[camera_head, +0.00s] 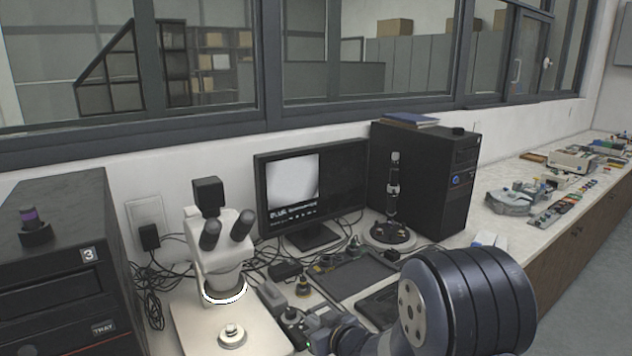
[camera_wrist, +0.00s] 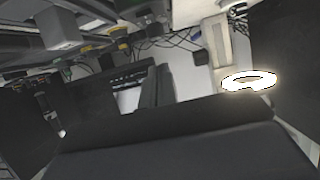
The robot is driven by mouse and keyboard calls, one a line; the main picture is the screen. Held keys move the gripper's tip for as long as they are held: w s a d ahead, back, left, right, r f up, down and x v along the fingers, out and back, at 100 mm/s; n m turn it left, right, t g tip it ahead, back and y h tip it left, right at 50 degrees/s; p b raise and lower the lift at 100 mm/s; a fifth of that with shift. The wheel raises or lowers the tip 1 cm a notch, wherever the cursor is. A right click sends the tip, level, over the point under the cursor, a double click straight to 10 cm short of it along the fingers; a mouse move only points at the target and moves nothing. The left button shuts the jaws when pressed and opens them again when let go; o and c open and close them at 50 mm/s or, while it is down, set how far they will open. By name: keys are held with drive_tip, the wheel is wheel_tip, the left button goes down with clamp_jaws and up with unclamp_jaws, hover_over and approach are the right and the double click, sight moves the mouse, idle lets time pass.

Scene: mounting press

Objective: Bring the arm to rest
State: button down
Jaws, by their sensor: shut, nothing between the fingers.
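My arm shows in the head view as a large dark rounded link (camera_head: 470,300) at the bottom, right of centre, over the front of the bench. In the wrist view my gripper (camera_wrist: 157,86) shows as dark fingers close together, above the wide dark gripper body at the bottom. The fingers are shut and nothing shows between them. The wrist picture is tilted, with bench items and cables behind the fingers.
A microscope (camera_head: 218,255) with a lit ring (camera_wrist: 248,81) stands left of my arm. Behind are a monitor (camera_head: 310,200), a black tower (camera_head: 425,175) and a stand (camera_head: 393,200). A black machine (camera_head: 60,260) is at left. Small parts and cables crowd the bench. Open floor lies right.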

drive_tip(key=shift+v, duration=1.2)
drive_tip(key=shift+w, duration=0.1)
